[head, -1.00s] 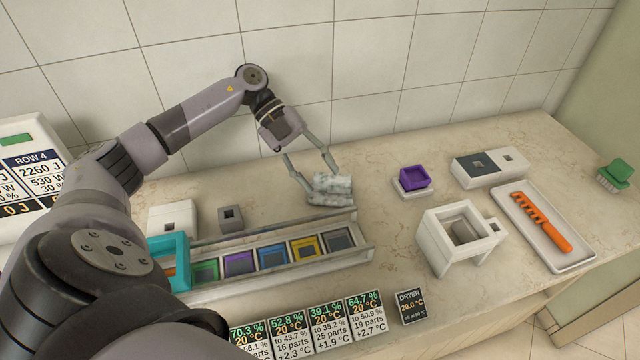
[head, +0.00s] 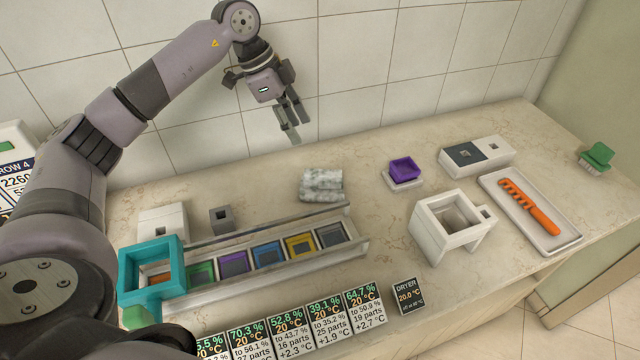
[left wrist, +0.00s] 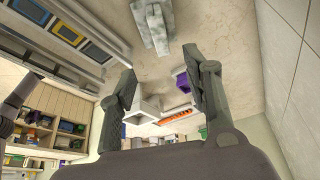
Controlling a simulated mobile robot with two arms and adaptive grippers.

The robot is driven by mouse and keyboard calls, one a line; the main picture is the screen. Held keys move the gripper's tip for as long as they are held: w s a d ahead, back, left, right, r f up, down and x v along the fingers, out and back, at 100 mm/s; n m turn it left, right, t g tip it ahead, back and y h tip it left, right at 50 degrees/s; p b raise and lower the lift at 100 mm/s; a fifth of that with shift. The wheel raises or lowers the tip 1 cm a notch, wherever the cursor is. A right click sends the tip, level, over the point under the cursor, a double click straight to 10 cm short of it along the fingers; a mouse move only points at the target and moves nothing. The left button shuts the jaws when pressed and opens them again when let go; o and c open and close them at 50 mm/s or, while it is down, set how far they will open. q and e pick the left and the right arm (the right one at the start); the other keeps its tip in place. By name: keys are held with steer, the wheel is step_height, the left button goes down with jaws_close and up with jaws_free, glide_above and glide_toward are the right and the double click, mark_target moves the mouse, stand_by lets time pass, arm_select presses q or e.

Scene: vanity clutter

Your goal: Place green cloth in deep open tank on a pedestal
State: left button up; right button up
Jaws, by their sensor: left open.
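My left gripper (head: 296,127) is open and empty in the head view, raised against the tiled wall. A folded, pale grey-green mottled cloth (head: 322,185) lies on the counter below and right of it, apart from the fingers. The cloth also shows at the top of the left wrist view (left wrist: 151,25). A small, plainer green thing (head: 134,317) is mostly hidden by my arm. A white open-topped box (head: 428,236) stands raised at centre right; a teal open box (head: 181,258) stands at the left. I cannot tell which is the tank. My right gripper is out of view.
A rail tray (head: 361,249) holds several coloured square frames. A purple open box (head: 404,168) sits on a small white base. A white tray (head: 572,238) holds an orange comb (head: 530,206). Label cards (head: 327,322) line the front. A green brush (head: 597,155) lies far right.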

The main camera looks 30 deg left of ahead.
arm_select(q)
steer(key=p, duration=0.2)
glide_toward(321, 172)
steer(key=x, duration=0.5)
steer(key=shift+w+d+f, duration=0.1)
steer(key=shift+d, duration=0.05)
steer(key=shift+p+x, duration=0.65)
steer(key=shift+x, duration=2)
steer(key=shift+f, duration=0.2)
steer(key=shift+c, duration=0.2)
jaws_close()
